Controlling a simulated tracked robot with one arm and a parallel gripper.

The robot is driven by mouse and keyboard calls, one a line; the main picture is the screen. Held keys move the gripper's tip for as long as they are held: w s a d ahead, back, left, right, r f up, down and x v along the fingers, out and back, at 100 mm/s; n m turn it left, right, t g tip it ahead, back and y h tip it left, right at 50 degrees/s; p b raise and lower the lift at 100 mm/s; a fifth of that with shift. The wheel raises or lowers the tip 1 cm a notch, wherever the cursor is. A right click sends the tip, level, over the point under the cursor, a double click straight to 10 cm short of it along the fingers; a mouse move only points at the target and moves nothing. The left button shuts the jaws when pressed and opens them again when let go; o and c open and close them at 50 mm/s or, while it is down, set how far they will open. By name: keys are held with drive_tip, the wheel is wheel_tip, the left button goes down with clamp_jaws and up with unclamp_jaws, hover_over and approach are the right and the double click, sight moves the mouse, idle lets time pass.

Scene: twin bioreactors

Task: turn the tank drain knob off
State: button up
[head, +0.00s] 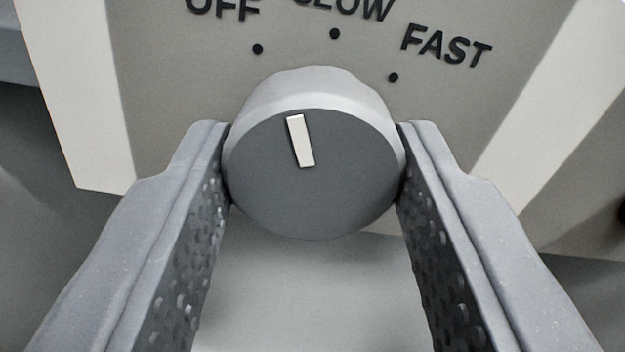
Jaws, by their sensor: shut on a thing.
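The tank drain knob (330,205) is a round knob with a dark grey face and a lighter grey side. It stands out from a grey panel and carries a white pointer mark (300,141). The mark leans slightly left of straight up and points between the OFF dot (258,49) and the SLOW dot (335,34). The FAST dot (393,77) lies further right. My gripper (314,160) is shut on the knob, with one finger touching its left side and the other its right side. The tops of the OFF and SLOW labels are cut off.
The grey panel (170,85) has pale bands at its left and right sides. Its lower edge shows behind the fingers. A pale grey surface (305,290) lies below the knob between my fingers. A small dark object is partly seen at the right edge.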

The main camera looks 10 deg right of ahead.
drive_tip(key=shift+n, duration=2.2)
drive_tip(key=o, duration=1)
drive_tip(key=s+p, duration=0.3)
drive_tip(key=s, duration=1)
drive_tip(key=shift+s+p, duration=0.4)
